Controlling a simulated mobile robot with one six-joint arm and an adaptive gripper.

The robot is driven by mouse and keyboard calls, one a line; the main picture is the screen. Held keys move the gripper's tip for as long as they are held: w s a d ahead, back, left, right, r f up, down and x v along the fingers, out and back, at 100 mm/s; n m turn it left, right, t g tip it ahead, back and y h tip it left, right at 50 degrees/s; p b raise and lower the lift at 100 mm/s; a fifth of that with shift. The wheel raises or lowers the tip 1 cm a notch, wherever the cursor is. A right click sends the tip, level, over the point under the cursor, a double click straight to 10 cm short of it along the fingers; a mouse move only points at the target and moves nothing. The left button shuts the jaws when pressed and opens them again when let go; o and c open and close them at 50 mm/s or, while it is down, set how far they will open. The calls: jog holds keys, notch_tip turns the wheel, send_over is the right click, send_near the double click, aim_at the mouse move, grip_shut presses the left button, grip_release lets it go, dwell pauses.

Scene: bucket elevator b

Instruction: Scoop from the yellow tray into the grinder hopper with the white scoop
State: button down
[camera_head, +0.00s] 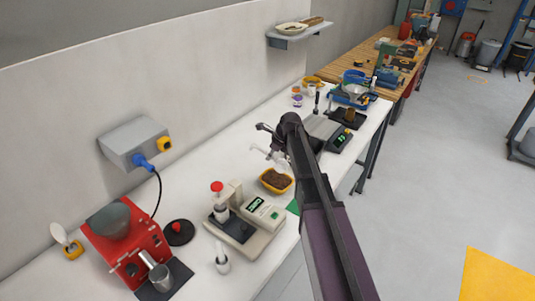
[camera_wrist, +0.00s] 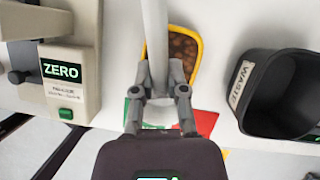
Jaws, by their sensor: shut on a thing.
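The yellow tray (camera_head: 265,187) holds brown contents and sits on the white bench, mid-picture in the head view. In the wrist view the tray (camera_wrist: 201,45) shows just beyond the fingers, partly hidden. My gripper (camera_wrist: 160,90) is shut on the pale handle of the white scoop (camera_wrist: 155,40), which reaches up over the tray in that view. In the head view the scoop (camera_head: 264,152) hangs from my gripper (camera_head: 268,140) behind the tray. Its bowl and contents cannot be made out. The red grinder (camera_head: 128,242) with its dark hopper (camera_head: 109,220) stands at the lower left.
A beige machine with a ZERO label (camera_wrist: 66,85) stands left of the tray. A black waste bin (camera_wrist: 248,110) stands to its right. A white cup (camera_head: 222,262), a black lid (camera_head: 179,232) and a metal cup (camera_head: 161,278) stand near the grinder.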

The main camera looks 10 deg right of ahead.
jog(key=shift+w+a+f+m+t, duration=0.15)
jog(key=shift+w+m+t, duration=0.25)
jog(key=shift+w+m, duration=0.3)
jog(key=shift+w+a+r+m+t, duration=0.15)
jog(key=shift+w+m+t, duration=0.25)
jog(key=shift+w+m, duration=0.3)
jog(key=shift+f+b, duration=0.4)
jog(key=shift+b, duration=0.2)
